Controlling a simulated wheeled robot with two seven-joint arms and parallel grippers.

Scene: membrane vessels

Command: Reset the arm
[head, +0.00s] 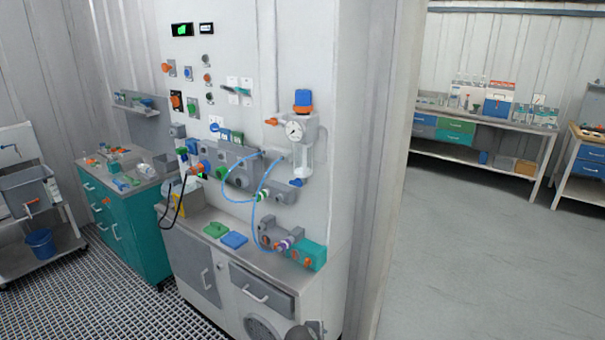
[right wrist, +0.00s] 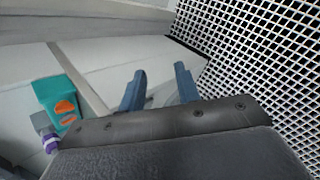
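My right gripper (right wrist: 160,85) shows in the right wrist view with its two blue fingers apart and nothing between them. It is over a pale surface beside the floor grating. A teal block (right wrist: 50,95) with orange knobs is to its left in that view, apart from the fingers. The same teal block (head: 314,257) is at the right end of the cabinet top in the head view. My left gripper is not in view.
A white panel (head: 240,50) with valves, a gauge (head: 294,130) and blue tubing rises above the grey cabinet (head: 200,262). Green (head: 216,229) and blue (head: 234,240) pads lie on its top. A teal cabinet (head: 125,235) stands left. Floor (head: 470,260) is clear at right.

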